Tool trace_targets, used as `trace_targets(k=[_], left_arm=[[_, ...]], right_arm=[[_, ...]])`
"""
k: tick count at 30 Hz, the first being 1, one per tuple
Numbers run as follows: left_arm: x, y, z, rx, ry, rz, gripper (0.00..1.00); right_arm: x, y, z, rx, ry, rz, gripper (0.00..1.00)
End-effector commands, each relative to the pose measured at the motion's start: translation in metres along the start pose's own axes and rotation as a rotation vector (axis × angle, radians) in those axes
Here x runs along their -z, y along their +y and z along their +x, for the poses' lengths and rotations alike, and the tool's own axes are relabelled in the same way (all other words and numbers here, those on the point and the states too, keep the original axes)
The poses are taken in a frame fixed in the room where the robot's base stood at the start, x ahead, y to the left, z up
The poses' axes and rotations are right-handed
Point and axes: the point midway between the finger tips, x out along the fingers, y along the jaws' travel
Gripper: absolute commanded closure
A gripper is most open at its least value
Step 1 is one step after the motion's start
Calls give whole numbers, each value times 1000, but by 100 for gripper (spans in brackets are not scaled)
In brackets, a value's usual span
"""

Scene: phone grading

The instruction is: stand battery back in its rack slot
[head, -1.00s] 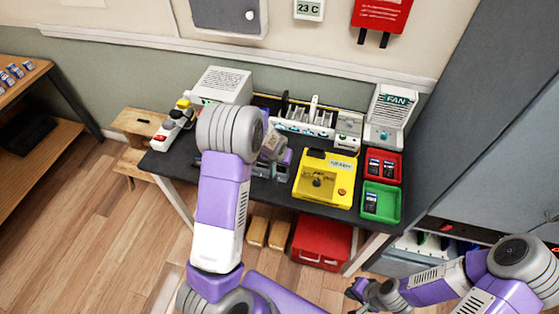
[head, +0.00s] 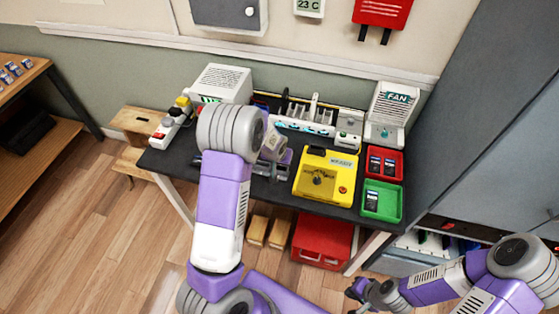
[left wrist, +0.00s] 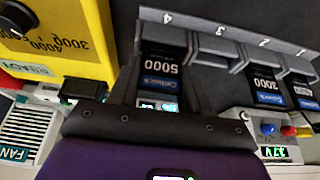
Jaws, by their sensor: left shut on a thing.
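In the left wrist view, a dark battery (left wrist: 161,70) with a blue label reading 5000 is at the slot marked 4 of the grey rack (left wrist: 215,28). My left gripper (left wrist: 158,100) is shut on this battery. I cannot tell whether the battery rests on the slot floor. The slot marked 3 looks empty; slots 2 and 1 hold batteries (left wrist: 265,85) (left wrist: 302,88). In the head view my left gripper (head: 277,160) is over the rack area, and my arm hides most of it. My right gripper (head: 362,291) is low, in front of the table, its jaws too small to judge.
A yellow tester (head: 325,177) stands right of the rack on the dark table. Red (head: 383,163) and green (head: 382,201) trays hold dark batteries at the right. A fan unit (head: 391,115) and a white toolholder (head: 305,124) stand behind. A power strip (head: 170,128) is at the left.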

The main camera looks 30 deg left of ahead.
Motion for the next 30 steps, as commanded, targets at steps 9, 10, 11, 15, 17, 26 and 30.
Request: trace_targets(k=[9, 10, 11, 15, 17, 26, 30], left_arm=[[-1, 0, 2, 0, 1, 0, 45], [-1, 0, 2, 0, 1, 0, 40], [-1, 0, 2, 0, 0, 0, 36], [-1, 0, 2, 0, 0, 0, 23], [-1, 0, 2, 0, 0, 0, 23], [0, 0, -11, 0, 2, 0, 23], [1, 1, -36, -1, 3, 1, 23]], right_arm=[[0, 1, 3, 0, 0, 0, 100], [0, 1, 3, 0, 0, 0, 100], [0, 1, 3, 0, 0, 0, 100], [0, 1, 3, 0, 0, 0, 100], [0, 1, 3, 0, 0, 0, 100], [0, 0, 1, 0, 0, 0, 100], [0, -1, -3, 0, 0, 0, 100]])
